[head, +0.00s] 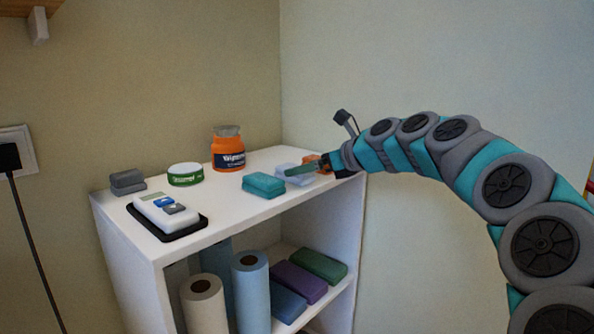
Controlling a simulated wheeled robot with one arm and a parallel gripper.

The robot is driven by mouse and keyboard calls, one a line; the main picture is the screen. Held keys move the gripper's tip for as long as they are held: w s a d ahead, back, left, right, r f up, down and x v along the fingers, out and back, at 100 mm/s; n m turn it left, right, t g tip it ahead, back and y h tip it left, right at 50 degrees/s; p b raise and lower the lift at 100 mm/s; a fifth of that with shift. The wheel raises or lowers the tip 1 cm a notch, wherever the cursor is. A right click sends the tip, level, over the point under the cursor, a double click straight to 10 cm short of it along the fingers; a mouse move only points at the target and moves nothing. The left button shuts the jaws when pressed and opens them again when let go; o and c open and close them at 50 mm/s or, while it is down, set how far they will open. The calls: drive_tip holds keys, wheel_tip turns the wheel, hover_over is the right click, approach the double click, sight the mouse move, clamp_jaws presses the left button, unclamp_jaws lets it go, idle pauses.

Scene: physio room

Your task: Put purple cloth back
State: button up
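A folded purple cloth (299,282) lies on the lower shelf of the white shelf unit, between a blue folded cloth (287,304) and a green one (318,265). A pale lavender folded piece (293,180) lies on the top surface, right of a teal folded cloth (264,185). My gripper (305,168) reaches in from the right, low over the top's right end.
The white shelf unit (125,234) stands in a wall corner. Its top holds a device on a black tray (196,228), a grey block (128,182), a green-and-white tin (185,174), an orange jar (228,149) and a partly hidden orange item (324,164). Upright rolls (251,290) stand below.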

drive_tip(key=v, duration=0.8)
drive_tip(key=s+a+f+n+g+h, duration=0.1)
drive_tip(key=s+f+n+g+h, duration=0.15)
drive_tip(key=s+f+n, duration=0.65)
drive_tip(key=s+a+f+n+g+h, duration=0.1)
drive_tip(key=s+f+n+g+h, duration=0.3)
drive_tip(key=s+f, duration=0.6)
drive_tip(key=s+d+f+n+g+h, duration=0.1)
drive_tip(key=s+d+f+n, duration=0.3)
drive_tip(key=s, duration=0.4)
drive_tip(key=s+d+f+n+g+h, duration=0.1)
drive_tip(key=s+d+f+n, duration=0.3)
drive_tip(key=s, duration=0.5)
drive_tip(key=s+d+f+n+g+h, duration=0.1)
drive_tip(key=s+d+f+n, duration=0.3)
drive_tip(key=s, duration=0.5)
drive_tip(key=shift+d+f+n+h, duration=0.3)
drive_tip(key=shift+d+f+h, duration=0.25)
drive_tip(key=shift+d+f, duration=0.25)
drive_tip(key=shift+g, duration=0.25)
drive_tip(key=shift+c, duration=0.3)
